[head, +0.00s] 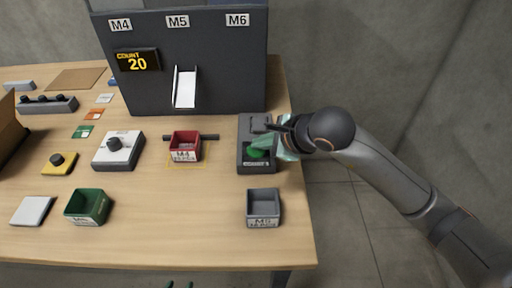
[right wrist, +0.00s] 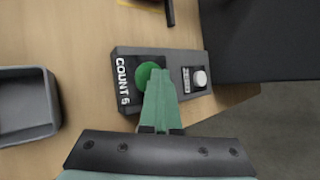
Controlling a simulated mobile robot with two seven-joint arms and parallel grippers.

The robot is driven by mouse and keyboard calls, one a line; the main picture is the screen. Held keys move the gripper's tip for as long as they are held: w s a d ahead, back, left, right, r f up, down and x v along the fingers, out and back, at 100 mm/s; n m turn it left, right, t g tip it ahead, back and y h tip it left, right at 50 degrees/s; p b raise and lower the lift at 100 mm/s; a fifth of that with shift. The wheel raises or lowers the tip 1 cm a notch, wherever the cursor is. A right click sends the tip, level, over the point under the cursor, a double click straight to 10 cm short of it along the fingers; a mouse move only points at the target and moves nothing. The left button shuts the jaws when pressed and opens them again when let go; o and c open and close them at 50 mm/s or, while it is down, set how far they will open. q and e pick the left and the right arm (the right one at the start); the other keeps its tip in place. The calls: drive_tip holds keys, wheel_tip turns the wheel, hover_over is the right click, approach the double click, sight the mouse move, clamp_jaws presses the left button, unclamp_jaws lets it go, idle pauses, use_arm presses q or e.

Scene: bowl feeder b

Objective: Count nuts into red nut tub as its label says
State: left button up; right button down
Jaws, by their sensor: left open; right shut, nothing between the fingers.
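The red nut tub (head: 185,146) stands below the white chute (head: 185,88) of the dark feeder, in a yellow outline. Its label reads M4, with a second line too small to read. The feeder's display (head: 138,61) reads COUNT 20. A dark control box (head: 257,160) has a green button (right wrist: 147,74) beside a COUNT label. My right gripper (head: 284,143) is shut and empty, its fingertips (right wrist: 158,77) at the green button; I cannot tell whether they press it. Only the green fingertips of my open left gripper (head: 179,284) show at the bottom edge.
A grey tub (head: 263,205) stands at the table's front right, a green tub (head: 87,206) at the front left. A white box with a black knob (head: 118,150) and a yellow one (head: 59,162) stand left of the red tub. The front middle is clear.

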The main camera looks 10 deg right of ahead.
sight(261, 152)
drive_tip(key=shift+r+p, duration=0.4)
drive_tip(key=shift+r, duration=0.35)
drive_tip(key=shift+r+p, duration=1.6)
drive_tip(key=shift+r, duration=1)
drive_tip(key=shift+f, duration=0.1)
